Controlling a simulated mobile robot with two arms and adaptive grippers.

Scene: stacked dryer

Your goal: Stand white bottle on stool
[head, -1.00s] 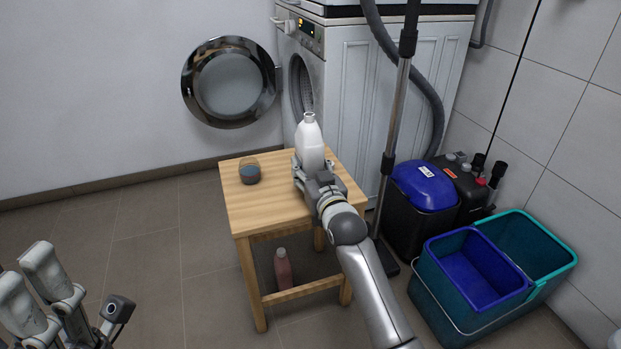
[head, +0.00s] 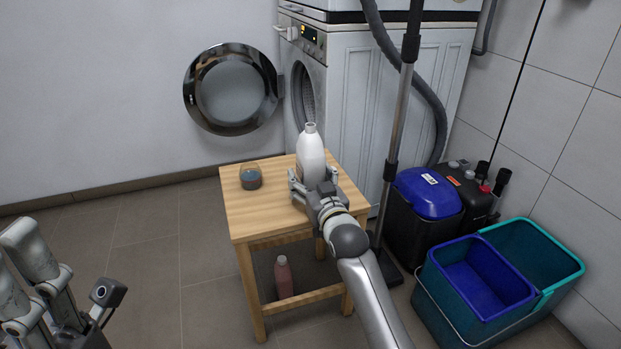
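The white bottle (head: 311,157) stands upright on the wooden stool (head: 259,216), toward the right of its top. My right gripper (head: 312,178) is at the near side of the bottle, low down. Its fingers are spread to the left and right of the bottle, with a small gap visible, so it looks open. The bottle's base is partly hidden behind the gripper. My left gripper (head: 14,258) is at the lower left edge, away from the stool, with its fingers apart and nothing between them.
A glass cup (head: 250,178) with dark contents stands on the stool's left side. A pink bottle (head: 283,277) stands beneath the stool. The washing machine (head: 345,110) with its open door (head: 230,90) is behind. A vacuum cleaner (head: 425,195) and buckets (head: 490,280) stand right.

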